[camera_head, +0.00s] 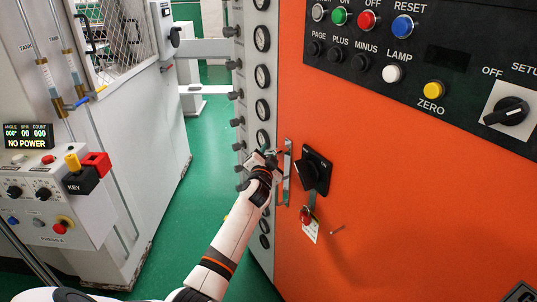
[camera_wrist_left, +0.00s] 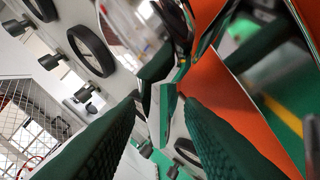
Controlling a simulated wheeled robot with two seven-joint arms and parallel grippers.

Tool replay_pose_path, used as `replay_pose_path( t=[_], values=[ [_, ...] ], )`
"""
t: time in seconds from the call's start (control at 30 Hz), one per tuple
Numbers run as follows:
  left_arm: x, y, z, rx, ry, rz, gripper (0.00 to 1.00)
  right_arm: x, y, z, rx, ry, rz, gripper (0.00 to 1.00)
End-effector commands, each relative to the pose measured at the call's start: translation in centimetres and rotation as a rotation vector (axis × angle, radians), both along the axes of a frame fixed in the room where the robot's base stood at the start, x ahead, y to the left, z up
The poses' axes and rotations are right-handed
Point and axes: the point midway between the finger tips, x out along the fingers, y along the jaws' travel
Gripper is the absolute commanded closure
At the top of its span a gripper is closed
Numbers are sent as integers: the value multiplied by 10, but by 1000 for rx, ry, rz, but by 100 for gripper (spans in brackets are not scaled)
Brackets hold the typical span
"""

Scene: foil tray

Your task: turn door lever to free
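My left gripper (camera_head: 268,158) reaches the left edge of the orange cabinet, beside an upright metal strip (camera_head: 287,172). A black rotary lever (camera_head: 311,172) sits on a dark plate just right of it. A red padlock (camera_head: 305,216) and a white tag (camera_head: 311,231) hang below that lever. In the left wrist view my two dark green fingers stand apart (camera_wrist_left: 160,105), with a thin pale metal and green edge (camera_wrist_left: 164,112) beyond and between the tips. I cannot tell whether the fingers touch it. The lever's marked positions are too small to read. My right gripper is not in view.
The orange cabinet (camera_head: 420,215) fills the right, with a black button panel (camera_head: 430,60) above. A white machine with a key box (camera_head: 80,181) is at left. Green floor (camera_head: 200,215) lies open between.

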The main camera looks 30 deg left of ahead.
Motion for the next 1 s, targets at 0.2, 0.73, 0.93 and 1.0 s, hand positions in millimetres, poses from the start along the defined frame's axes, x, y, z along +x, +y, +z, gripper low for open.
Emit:
replay_pose_path(
  t=[0.2,0.73,0.93,1.0],
  values=[
    [4,2,0,-1,0,1,66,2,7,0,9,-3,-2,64],
    [3,2,0,-1,1,0,100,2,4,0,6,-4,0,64],
    [4,2,-2,12,-6,0,100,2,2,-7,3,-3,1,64],
    [4,3,-3,26,-14,-1,100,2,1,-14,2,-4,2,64]
  ],
)
